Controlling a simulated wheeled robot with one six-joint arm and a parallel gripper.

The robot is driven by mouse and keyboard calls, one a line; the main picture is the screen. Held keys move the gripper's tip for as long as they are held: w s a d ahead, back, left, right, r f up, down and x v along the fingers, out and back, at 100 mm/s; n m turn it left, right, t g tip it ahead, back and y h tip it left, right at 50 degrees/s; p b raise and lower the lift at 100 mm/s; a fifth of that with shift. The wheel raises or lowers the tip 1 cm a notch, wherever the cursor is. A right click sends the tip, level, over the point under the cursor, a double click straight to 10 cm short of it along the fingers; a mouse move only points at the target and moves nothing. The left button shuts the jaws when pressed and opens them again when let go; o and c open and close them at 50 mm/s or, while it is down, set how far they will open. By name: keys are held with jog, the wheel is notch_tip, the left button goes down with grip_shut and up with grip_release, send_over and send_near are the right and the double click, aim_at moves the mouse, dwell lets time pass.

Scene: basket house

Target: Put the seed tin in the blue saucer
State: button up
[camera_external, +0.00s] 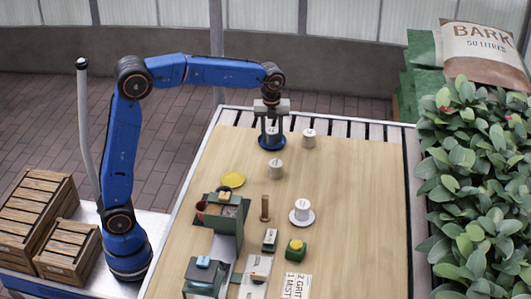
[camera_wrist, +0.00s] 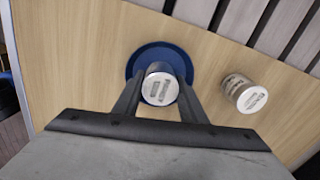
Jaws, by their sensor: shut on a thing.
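My gripper (camera_external: 271,127) is shut on a small tin with a whitish lid (camera_wrist: 160,88), its fingers on either side of it. I take this for the seed tin, though its label is too small to read. The blue saucer (camera_external: 271,147) lies on the far part of the table. It also shows in the wrist view (camera_wrist: 147,53), behind and around the tin. The tin is at or just above the saucer; I cannot tell whether it touches. The fingers hide part of both.
A similar tin (camera_external: 309,139) stands right of the blue saucer, another (camera_external: 276,169) nearer, and a third (camera_external: 302,208) on a white saucer (camera_external: 301,222). A yellow saucer (camera_external: 233,179), a wooden peg (camera_external: 265,208) and green boxes stand nearer. The table's right side is clear.

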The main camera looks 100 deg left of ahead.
aim_at(271, 131)
jog(key=shift+f, duration=0.15)
jog(key=o, duration=0.8)
notch_tip(271, 131, up, 12)
jog(key=shift+s+r, duration=0.15)
jog(key=shift+r, duration=0.05)
jog(key=shift+d, duration=0.1)
